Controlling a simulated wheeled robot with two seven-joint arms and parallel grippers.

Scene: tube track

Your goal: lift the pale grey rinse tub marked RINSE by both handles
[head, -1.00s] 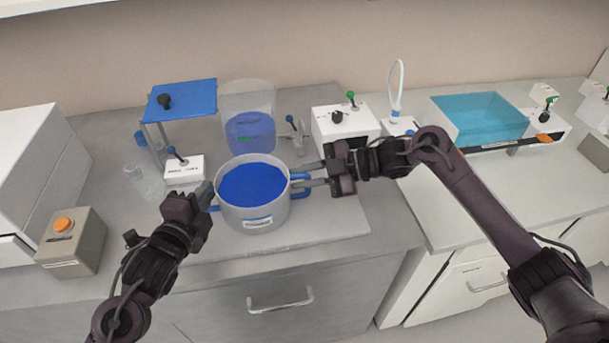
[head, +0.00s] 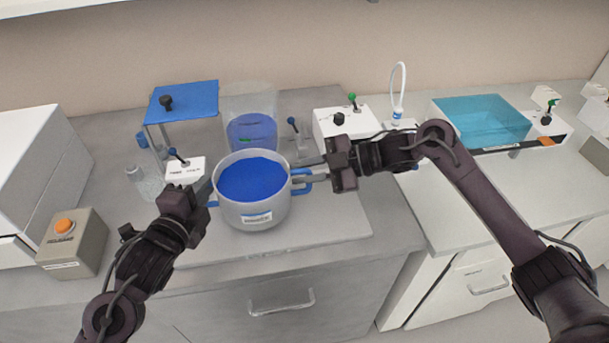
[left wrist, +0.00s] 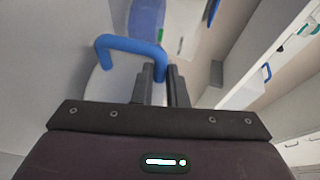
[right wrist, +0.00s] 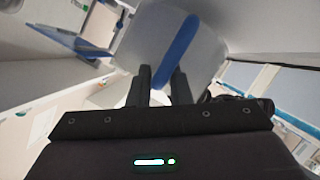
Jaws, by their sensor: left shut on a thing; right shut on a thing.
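The pale grey round tub (head: 279,213) with a blue inside stands out on the left bench. Its front label is too small to read surely. My left gripper (head: 209,187) is shut on its left blue handle (head: 213,204); this handle (left wrist: 130,44) also shows between the fingers in the left wrist view. My right gripper (head: 309,171) is shut on the right blue handle (head: 302,188); the right wrist view shows this handle (right wrist: 178,50) at the fingertips. The tub looks level. I cannot tell how much gap is under it.
Behind the tub stand a clear container with blue contents (head: 252,132), a blue-topped stand (head: 183,100) and a white lever box (head: 185,171). A beige box with an orange button (head: 72,245) is at left. A teal tank (head: 480,120) is at right. The bench front is clear.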

